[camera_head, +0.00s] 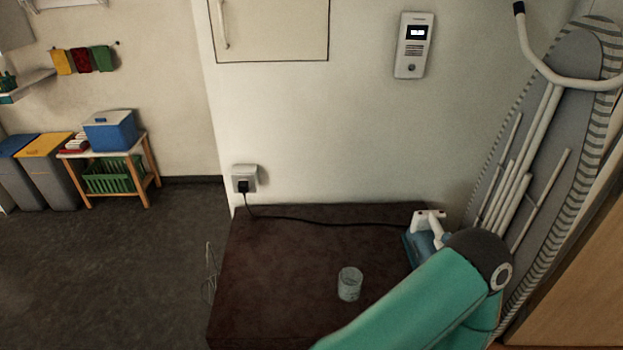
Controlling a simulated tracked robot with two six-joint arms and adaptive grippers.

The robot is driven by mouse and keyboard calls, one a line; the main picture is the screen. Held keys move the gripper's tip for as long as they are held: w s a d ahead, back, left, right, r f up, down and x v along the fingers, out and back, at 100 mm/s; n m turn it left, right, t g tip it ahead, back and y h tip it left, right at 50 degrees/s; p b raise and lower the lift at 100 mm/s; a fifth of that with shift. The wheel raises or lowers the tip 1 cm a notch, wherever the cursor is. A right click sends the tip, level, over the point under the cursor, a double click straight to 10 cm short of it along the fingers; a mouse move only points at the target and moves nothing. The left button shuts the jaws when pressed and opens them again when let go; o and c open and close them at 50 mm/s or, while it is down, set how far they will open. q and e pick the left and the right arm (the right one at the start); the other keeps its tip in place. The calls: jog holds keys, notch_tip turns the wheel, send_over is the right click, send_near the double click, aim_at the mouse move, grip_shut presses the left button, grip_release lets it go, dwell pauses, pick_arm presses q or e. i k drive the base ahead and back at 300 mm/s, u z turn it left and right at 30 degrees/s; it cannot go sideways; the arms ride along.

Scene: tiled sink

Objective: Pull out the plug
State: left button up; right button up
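The black plug (243,187) sits in a white wall socket (246,174) on the pale wall, left of centre. A black cord (325,221) runs from it along the back of the dark brown tabletop (290,270). The cord leads right to a white and blue appliance (428,222) that looks like an iron, partly hidden behind a teal arm link of mine. Neither gripper shows in the head view, and nothing touches the plug or the cord near it.
A clear glass (349,284) stands on the tabletop near the arm link. An ironing board (560,120) leans at the right. An intercom (413,45) hangs on the wall. The tabletop's left part is clear. Bins (50,165) and a small stand (120,160) are far left.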

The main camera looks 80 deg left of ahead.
aim_at(243, 186)
jog(key=z, duration=0.2)
jog(key=k, duration=2.8)
jog(key=u, duration=0.95)
jog(key=i, duration=1)
jog(key=z, duration=0.1)
